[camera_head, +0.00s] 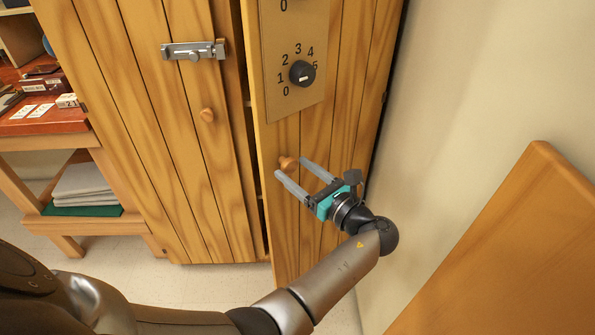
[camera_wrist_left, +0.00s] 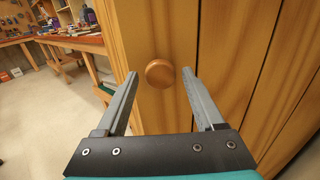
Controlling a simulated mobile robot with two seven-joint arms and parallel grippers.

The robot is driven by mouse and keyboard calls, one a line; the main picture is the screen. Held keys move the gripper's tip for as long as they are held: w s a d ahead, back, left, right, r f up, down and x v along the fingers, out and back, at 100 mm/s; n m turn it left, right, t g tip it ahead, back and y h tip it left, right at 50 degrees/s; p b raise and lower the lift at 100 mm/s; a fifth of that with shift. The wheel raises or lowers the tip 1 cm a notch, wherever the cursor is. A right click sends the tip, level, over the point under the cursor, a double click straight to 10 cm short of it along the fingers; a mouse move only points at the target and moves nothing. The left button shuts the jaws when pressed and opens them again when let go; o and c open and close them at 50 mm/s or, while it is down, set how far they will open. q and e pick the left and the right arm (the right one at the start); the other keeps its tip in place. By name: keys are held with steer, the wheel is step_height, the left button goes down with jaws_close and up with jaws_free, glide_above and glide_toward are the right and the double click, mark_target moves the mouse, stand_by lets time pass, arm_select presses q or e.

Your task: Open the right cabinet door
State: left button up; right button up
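The right cabinet door (camera_head: 315,215) is light wood planks. It stands slightly ajar, its free left edge out in front of the left door (camera_head: 175,130), with a dark gap between. Its round wooden knob (camera_head: 288,162) also shows in the left wrist view (camera_wrist_left: 160,73). My left gripper (camera_head: 292,168) is open, its two fingers pointing at the door. In the wrist view the knob sits between the fingertips, with a gap on each side. I cannot tell whether the tips reach past it. My right gripper is not in view.
A panel with a numbered dial (camera_head: 302,73) is on the right door above the knob. A metal latch (camera_head: 194,50) is on the left door. A red-topped table (camera_head: 45,122) stands at left. A wooden panel (camera_head: 500,250) and bare wall are at right.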

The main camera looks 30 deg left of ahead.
arm_select(q)
steer(key=shift+o, duration=0.6)
